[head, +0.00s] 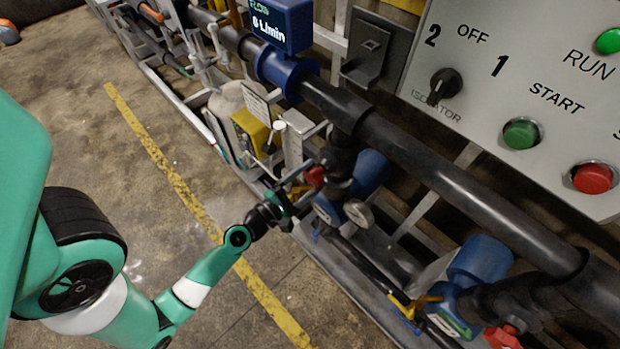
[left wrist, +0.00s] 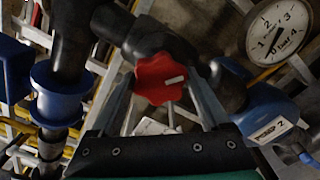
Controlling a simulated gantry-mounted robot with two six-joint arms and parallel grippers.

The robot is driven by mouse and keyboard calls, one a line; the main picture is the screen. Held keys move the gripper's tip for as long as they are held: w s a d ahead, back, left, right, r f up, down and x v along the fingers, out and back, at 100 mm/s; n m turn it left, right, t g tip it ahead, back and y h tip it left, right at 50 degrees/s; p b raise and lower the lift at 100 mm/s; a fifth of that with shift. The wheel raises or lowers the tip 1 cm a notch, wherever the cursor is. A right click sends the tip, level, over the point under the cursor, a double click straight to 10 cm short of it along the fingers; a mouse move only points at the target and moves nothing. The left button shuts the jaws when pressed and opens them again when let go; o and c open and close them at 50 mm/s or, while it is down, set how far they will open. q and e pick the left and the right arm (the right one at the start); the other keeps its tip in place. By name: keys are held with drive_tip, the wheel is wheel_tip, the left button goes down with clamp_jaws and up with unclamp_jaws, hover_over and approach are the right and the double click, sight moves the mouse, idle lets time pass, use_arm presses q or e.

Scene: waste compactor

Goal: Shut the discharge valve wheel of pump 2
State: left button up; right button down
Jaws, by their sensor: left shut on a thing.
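The red discharge valve wheel (left wrist: 160,78) sits between the two fingers of my left gripper (left wrist: 162,84) in the left wrist view. It has a lobed rim and a pale mark on its face. The gripper is shut on it, with a finger at each side. In the head view the red wheel (head: 316,177) shows small beside a black valve body, and my left gripper (head: 300,193) reaches it from the left and partly covers it. A blue pump body (left wrist: 266,118) with a label ending in 2 is at right in the wrist view. My right gripper is not in view.
A pressure gauge (left wrist: 278,30) is close to the wheel. A control panel (head: 530,90) with a black isolator knob (head: 446,84) and green and red buttons is at upper right. A black pipe (head: 440,160) runs diagonally. Bare floor (head: 90,140) lies at left.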

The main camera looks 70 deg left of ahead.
use_arm(q)
drive_tip(key=m+b, duration=0.1)
drive_tip(key=m, duration=0.5)
drive_tip(key=m+b, duration=0.1)
drive_tip(key=m, duration=0.4)
drive_tip(key=shift+m+b, duration=0.3)
drive_tip(key=shift+m, duration=0.1)
drive_tip(key=m+b, duration=0.1)
drive_tip(key=m, duration=0.4)
drive_tip(key=shift+m+b, duration=0.3)
drive_tip(key=shift+b, duration=0.1)
drive_tip(key=m+b, duration=0.2)
drive_tip(key=m, duration=0.4)
drive_tip(key=m+b, duration=0.2)
drive_tip(key=m, duration=0.3)
drive_tip(key=shift+d+m, duration=0.1)
drive_tip(key=shift+m, duration=0.2)
drive_tip(key=m+b, duration=0.1)
drive_tip(key=m, duration=0.5)
drive_tip(key=shift+b, duration=0.3)
drive_tip(key=m+b, duration=0.1)
drive_tip(key=m, duration=0.4)
drive_tip(key=shift+m, duration=0.4)
drive_tip(key=m+b, duration=0.1)
drive_tip(key=m, duration=0.4)
drive_tip(key=shift+m, duration=0.3)
